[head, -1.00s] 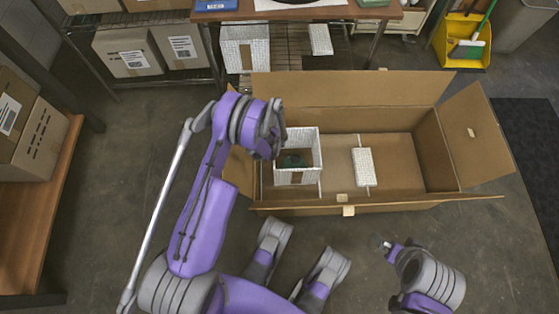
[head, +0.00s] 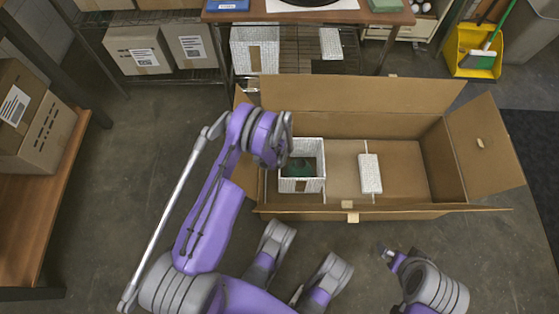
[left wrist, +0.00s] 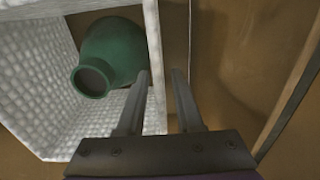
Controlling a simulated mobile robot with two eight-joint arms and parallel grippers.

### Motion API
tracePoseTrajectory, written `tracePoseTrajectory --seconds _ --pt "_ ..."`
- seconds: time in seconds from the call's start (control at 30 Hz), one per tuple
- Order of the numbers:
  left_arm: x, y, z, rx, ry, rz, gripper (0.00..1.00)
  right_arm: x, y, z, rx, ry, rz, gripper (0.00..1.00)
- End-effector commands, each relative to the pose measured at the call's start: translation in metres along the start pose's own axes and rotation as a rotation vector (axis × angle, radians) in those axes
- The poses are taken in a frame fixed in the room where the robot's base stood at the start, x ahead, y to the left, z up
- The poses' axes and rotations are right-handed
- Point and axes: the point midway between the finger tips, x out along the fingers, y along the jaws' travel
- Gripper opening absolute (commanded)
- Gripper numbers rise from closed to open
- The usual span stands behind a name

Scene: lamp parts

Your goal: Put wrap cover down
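The wrap cover (head: 302,184), a white bubble-textured open frame, stands in the left part of the large cardboard carton (head: 400,212). A green vase-shaped lamp part (head: 303,166) is inside it; in the left wrist view the green part (left wrist: 112,50) lies within the white walls (left wrist: 40,95). My left gripper (left wrist: 160,73) is open, its two fingers on either side of one cover wall, with a gap visible beside the wall. In the head view my wrist hides these fingers. My right gripper (head: 387,251) is in front of the carton, too small to read.
A white wrapped block (head: 370,174) lies in the carton's middle. The carton's flaps are open, with its right part empty. Behind stands a table (head: 300,14) with another white wrapped box (head: 255,50) below. A shelf with cardboard boxes (head: 133,50) is at back left.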

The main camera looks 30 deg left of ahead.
Motion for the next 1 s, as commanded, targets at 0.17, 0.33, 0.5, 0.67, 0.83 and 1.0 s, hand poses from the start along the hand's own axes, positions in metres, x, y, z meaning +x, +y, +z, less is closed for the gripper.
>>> tracePoseTrajectory --seconds 0.17,0.33,0.5,0.67,0.83,1.0 --pt "0.000 0.000 0.000 0.000 0.000 0.000 0.38 0.000 0.000 0.000 0.000 0.000 0.000 1.00" --pt "-0.003 0.000 0.000 0.000 0.000 0.000 0.38 0.000 0.000 0.000 0.000 0.000 0.000 1.00" --pt "-0.027 0.000 0.000 0.000 0.000 0.000 0.38 -0.004 0.000 -0.001 0.000 -0.001 0.000 1.00" --pt "-0.063 0.000 0.000 -0.001 0.000 0.000 0.38 -0.011 0.000 -0.002 0.000 -0.001 0.000 1.00" --pt "-0.097 0.000 0.000 -0.001 0.000 0.000 0.38 -0.018 0.000 -0.003 0.000 -0.001 0.000 1.00" --pt "-0.117 0.000 0.000 0.000 0.000 0.000 0.38 -0.022 0.000 -0.004 0.000 0.000 0.000 1.00"
